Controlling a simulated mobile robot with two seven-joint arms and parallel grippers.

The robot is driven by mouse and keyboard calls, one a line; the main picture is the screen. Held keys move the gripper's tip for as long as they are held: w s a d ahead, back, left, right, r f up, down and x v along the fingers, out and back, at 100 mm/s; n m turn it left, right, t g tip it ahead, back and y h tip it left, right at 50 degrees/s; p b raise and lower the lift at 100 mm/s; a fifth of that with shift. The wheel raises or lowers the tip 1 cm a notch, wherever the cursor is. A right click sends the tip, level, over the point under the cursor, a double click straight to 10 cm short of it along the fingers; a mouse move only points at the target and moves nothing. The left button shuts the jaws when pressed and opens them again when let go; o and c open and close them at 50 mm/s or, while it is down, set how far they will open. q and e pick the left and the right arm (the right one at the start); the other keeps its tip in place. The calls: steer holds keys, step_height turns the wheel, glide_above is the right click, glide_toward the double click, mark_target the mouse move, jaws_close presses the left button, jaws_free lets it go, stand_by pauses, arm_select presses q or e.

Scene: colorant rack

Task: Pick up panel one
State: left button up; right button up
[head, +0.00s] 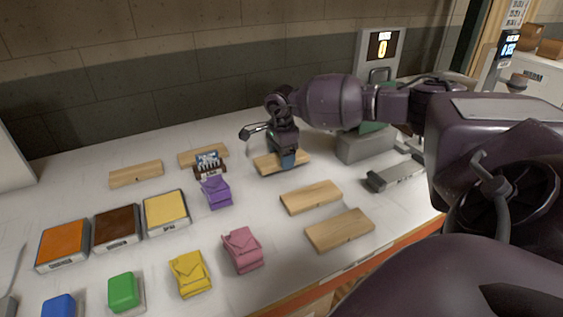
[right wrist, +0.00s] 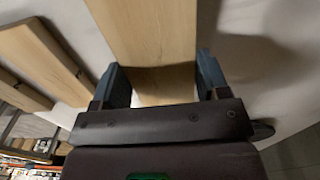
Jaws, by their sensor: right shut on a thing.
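Several plain light-wood panels lie on the white table; no label tells me which is panel one. My right gripper (head: 288,160) points down and is shut on a wooden panel (head: 267,165) at the back middle of the table. In the right wrist view, this panel (right wrist: 153,35) runs between the two dark blue fingers, which hold its near end. I cannot tell whether it touches the table or hangs just above it. Two panels (head: 311,197) (head: 340,230) lie in front of it, and two more (head: 136,174) (head: 203,155) lie to its left.
Orange, brown and yellow trays (head: 165,213) stand at left. Purple (head: 215,192), pink (head: 242,250) and yellow (head: 190,273) packets and a green block (head: 123,291) lie nearer. A scale with a display (head: 382,46) stands behind right, and a grey metal tool (head: 395,174) lies right.

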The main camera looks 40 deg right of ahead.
step_height(320, 180, up, 18)
steer(key=shift+f, duration=0.2)
